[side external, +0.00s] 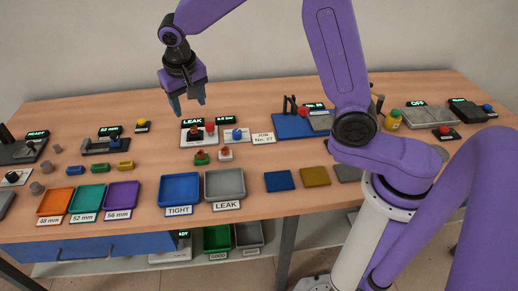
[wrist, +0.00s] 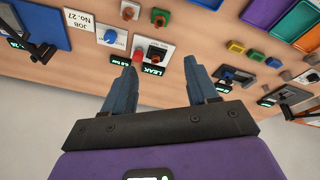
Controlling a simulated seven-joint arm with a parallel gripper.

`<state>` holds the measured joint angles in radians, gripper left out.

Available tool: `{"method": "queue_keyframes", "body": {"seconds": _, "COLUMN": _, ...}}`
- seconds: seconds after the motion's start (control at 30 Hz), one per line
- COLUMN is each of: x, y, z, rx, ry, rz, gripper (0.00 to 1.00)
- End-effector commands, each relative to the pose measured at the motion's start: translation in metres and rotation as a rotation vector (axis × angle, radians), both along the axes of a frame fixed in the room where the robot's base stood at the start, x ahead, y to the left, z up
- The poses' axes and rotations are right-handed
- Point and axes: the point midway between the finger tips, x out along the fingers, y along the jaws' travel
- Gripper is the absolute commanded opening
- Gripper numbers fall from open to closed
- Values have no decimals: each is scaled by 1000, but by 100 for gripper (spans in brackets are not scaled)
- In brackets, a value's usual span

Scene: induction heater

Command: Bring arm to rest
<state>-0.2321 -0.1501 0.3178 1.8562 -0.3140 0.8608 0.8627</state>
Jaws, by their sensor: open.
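My gripper (side external: 189,104) is open and empty, with its two blue-grey fingers pointing down above the back middle of the table. In the wrist view the fingers (wrist: 166,88) stand well apart with nothing between their tips.
The wooden table (side external: 240,190) carries blue TIGHT (side external: 180,189) and grey LEAK (side external: 224,185) trays and orange, teal and purple trays at left. A JOB No. 27 card (side external: 263,139) lies right of the gripper. A blue fixture (side external: 290,125) with upright levers stands further right. Air around the gripper is free.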

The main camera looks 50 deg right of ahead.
Motion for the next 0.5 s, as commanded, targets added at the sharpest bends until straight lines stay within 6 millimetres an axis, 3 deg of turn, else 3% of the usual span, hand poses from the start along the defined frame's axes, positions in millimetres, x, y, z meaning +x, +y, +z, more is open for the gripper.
{"method": "queue_keyframes", "body": {"seconds": 0.5, "x": -108, "y": 5, "z": 14, "rx": 9, "ry": 107, "rz": 509, "gripper": 58}}
